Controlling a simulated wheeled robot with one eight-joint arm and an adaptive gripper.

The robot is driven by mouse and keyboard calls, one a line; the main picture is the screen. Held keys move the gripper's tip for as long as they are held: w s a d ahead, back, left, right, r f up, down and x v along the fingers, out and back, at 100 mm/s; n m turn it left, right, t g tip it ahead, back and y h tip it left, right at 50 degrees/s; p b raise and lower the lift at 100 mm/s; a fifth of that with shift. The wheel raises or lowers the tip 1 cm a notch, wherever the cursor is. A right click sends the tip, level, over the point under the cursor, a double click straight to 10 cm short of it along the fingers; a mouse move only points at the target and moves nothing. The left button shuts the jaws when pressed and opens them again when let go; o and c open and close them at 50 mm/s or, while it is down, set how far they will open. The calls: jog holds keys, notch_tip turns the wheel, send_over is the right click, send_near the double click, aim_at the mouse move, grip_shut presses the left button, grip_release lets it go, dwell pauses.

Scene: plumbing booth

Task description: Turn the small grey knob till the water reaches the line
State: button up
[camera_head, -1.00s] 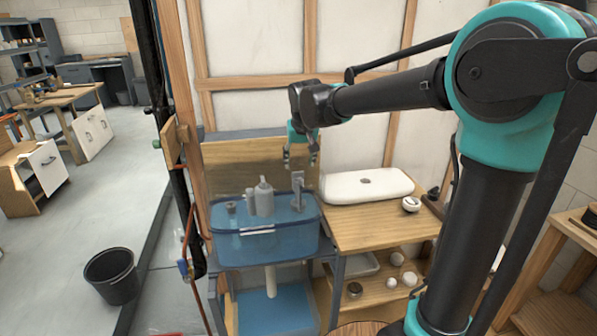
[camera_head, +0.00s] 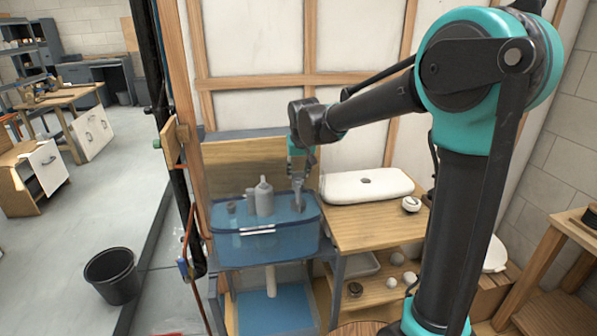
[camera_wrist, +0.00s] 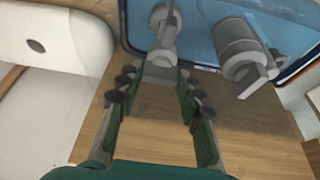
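The blue see-through tank (camera_head: 225,250) stands on a bench, with a short white line (camera_head: 257,231) on its front; I cannot make out the water level. A slim grey fitting (camera_head: 299,203) stands at its right end; in the wrist view its flat-ended grey part (camera_wrist: 160,72) lies between my fingertips. I cannot tell whether this part is the small knob. My gripper (camera_head: 300,178) points down over the fitting. In the wrist view my gripper (camera_wrist: 160,82) has its fingers apart, one on each side of the grey part; contact is unclear.
A thicker grey cylinder (camera_wrist: 238,52) with a flat tab stands beside the fitting, close to my right finger. A white basin (camera_head: 366,185) lies on the wooden counter (camera_head: 375,228) to the right. A wooden board (camera_head: 235,168) stands behind the tank.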

jog(key=c, duration=0.4)
jog(key=shift+d+n+g+y, duration=0.1)
jog(key=shift+n+g+y, duration=0.45)
jog(key=shift+n, duration=1.45)
jog(key=o, duration=1.2)
jog(key=shift+r, duration=0.1)
jog(key=v, duration=1.1)
jog(key=shift+s+d+r, duration=0.2)
jog(key=shift+s+r, duration=0.1)
